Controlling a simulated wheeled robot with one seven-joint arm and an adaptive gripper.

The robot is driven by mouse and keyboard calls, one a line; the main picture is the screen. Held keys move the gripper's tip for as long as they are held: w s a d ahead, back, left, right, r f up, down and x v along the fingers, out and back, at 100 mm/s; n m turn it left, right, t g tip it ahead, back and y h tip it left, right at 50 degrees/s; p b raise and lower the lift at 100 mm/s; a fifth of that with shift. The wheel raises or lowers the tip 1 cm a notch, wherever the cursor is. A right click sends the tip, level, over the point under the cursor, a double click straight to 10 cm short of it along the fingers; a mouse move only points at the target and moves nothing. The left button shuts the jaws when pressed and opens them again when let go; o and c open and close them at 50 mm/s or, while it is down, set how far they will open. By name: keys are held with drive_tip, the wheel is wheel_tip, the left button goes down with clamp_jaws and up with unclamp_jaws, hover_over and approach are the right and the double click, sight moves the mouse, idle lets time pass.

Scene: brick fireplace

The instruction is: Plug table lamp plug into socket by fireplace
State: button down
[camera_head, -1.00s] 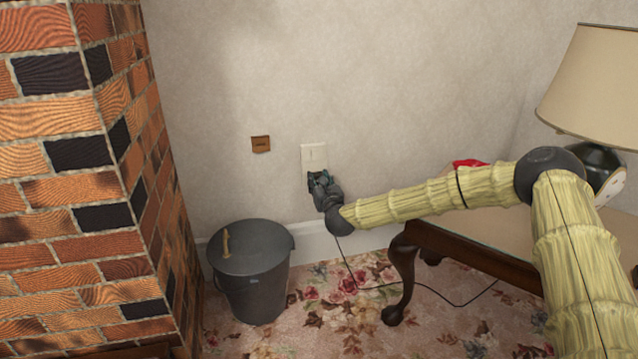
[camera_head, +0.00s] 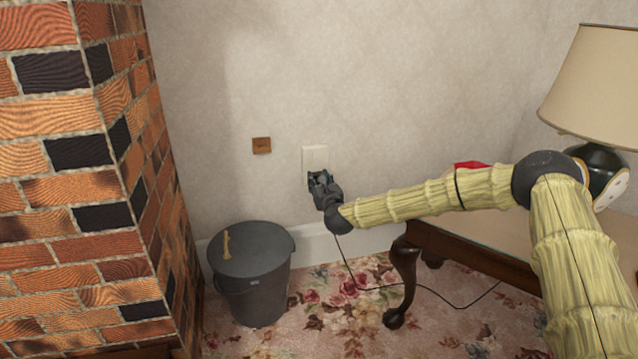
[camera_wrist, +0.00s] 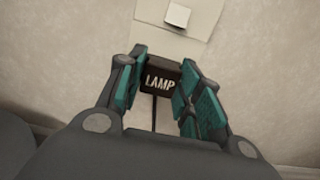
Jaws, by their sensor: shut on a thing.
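The black plug (camera_wrist: 160,79), marked "LAMP", sits between the fingers of my gripper (camera_wrist: 157,92). Its black cord (camera_wrist: 154,113) hangs below it. The white socket plate (camera_head: 315,157) is on the wall right of the fireplace. In the wrist view the socket plate (camera_wrist: 168,45) is just beyond the plug, with a pale switch at its top. My gripper (camera_head: 319,179) is shut on the plug at the lower part of the plate. The plug's front face is hidden, so I cannot tell whether it is in the socket. The table lamp (camera_head: 600,90) stands at the right.
A dark lidded bucket (camera_head: 255,285) stands on the floral carpet below the socket. The brick fireplace (camera_head: 75,190) is at left. A wooden table (camera_head: 470,248) stands right, with a red thing (camera_head: 470,165) behind my arm. A small brown plate (camera_head: 261,146) is on the wall.

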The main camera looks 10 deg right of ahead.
drive_tip(key=shift+w, duration=0.45)
drive_tip(key=c, duration=0.9)
unclamp_jaws()
drive_tip(key=s, duration=1.2)
drive_tip(key=shift+d, duration=0.2)
